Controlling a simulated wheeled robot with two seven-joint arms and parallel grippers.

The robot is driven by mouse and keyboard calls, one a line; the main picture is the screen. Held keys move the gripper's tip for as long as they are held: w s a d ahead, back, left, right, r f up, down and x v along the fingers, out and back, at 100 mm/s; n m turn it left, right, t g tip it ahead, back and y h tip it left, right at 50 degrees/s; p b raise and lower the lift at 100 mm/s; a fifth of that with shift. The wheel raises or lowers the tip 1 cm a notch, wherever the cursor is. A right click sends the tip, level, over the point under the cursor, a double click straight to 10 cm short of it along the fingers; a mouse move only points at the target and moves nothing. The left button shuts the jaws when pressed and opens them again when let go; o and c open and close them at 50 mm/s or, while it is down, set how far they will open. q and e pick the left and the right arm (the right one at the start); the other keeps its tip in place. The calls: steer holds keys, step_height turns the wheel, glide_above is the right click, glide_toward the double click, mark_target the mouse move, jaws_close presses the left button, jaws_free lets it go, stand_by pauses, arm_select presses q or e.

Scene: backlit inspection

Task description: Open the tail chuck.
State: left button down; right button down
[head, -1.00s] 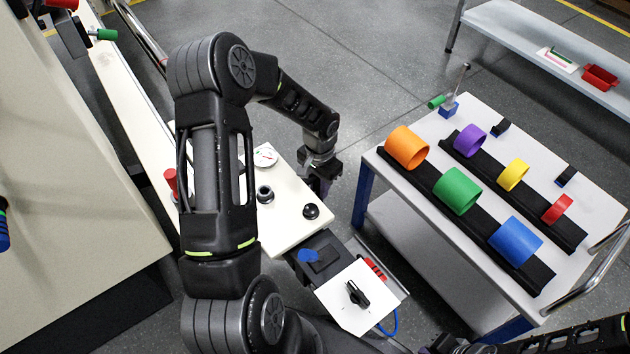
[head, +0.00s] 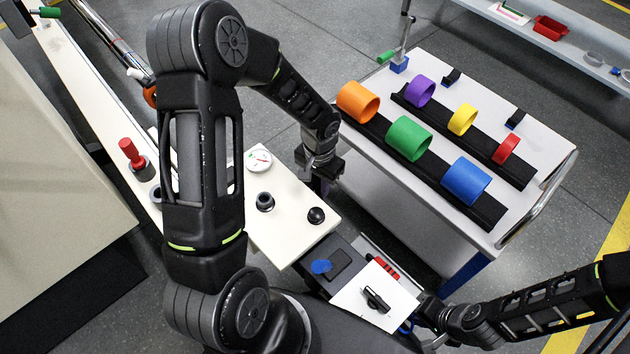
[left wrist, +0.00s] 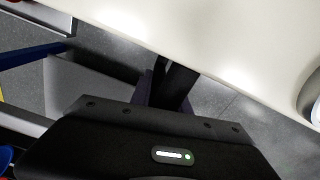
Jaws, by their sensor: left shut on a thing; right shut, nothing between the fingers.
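I cannot pick out the tail chuck for certain in either view. My left gripper (head: 318,172) is at the far edge of the cream control panel (head: 290,238), beyond a black round knob (head: 316,215). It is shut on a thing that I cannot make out. In the left wrist view its dark fingers (left wrist: 172,82) reach to the pale panel edge, which hides their tips. My right gripper (head: 428,312) is low at the right, close to a white plate (head: 352,303) with a black rotary switch (head: 376,299). It is shut and empty, partly cut off from clear view.
A cart (head: 545,150) with coloured rings in black racks stands right of the left gripper.

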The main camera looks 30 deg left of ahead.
arm_select(q)
steer(key=c, duration=1.3)
jaws_free()
steer(key=shift+r, duration=0.1)
step_height(320, 180, up, 8)
steer(key=p, duration=0.2)
steer(key=shift+p, duration=0.35)
steer(key=shift+f, duration=0.2)
